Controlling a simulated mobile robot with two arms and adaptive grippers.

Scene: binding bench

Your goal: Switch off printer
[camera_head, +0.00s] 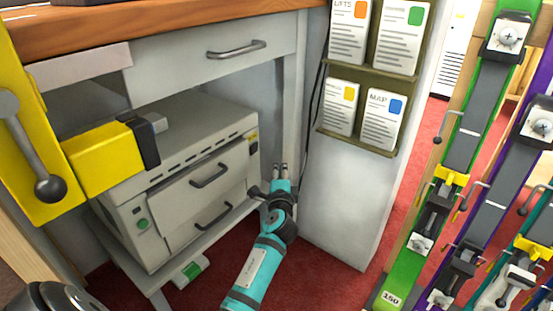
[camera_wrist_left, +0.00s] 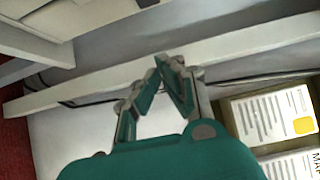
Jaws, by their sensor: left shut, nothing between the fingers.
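The printer (camera_head: 205,140) is a pale grey box with two handled drawers, standing on a low shelf under the bench. A round green button (camera_head: 144,223) is on its front at the lower left. A green and white switch-like piece (camera_head: 190,269) sits low in front of the shelf. My left gripper (camera_head: 280,168) is teal, to the right of the printer and apart from the green button. In the left wrist view its fingertips (camera_wrist_left: 168,64) meet with nothing between them, and pale printer panels (camera_wrist_left: 75,18) show at upper left. My right gripper is not visible.
A yellow fixture (camera_head: 100,160) with a dark lever stands at the left, covering part of the printer. A wooden bench top (camera_head: 170,20) with a drawer is above. Card racks (camera_head: 360,138) and colored clamp rails (camera_head: 450,150) stand right. Red floor (camera_head: 310,270) is open below.

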